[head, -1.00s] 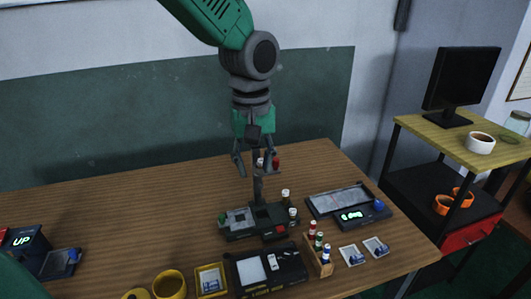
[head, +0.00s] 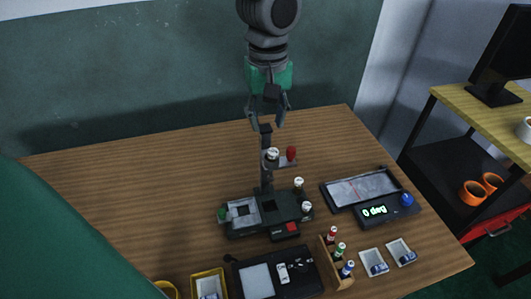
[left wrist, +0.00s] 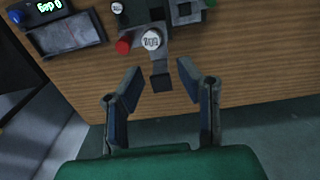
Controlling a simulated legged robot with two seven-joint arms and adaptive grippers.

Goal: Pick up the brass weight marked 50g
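A weight with a white top (head: 272,153) sits on a small raised shelf of the post stand, beside a red knob (head: 291,153). In the left wrist view its white top (left wrist: 151,40) bears an upside-down marking that looks like 50g. Two similar white-topped weights, one upper (head: 299,183) and one lower (head: 307,207), stand at the right of the stand's base; their markings are too small to read. My left gripper (head: 267,118) is open and empty, behind and above the post. In the wrist view its fingers (left wrist: 160,78) are apart, short of the weight. My right gripper is not seen.
The dark stand base (head: 250,229) is on the wooden table (head: 140,190). A scale-like device (head: 375,210) reading 0 deg is at its right. A bottle rack (head: 327,256) and trays are in front. The table's left side is clear.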

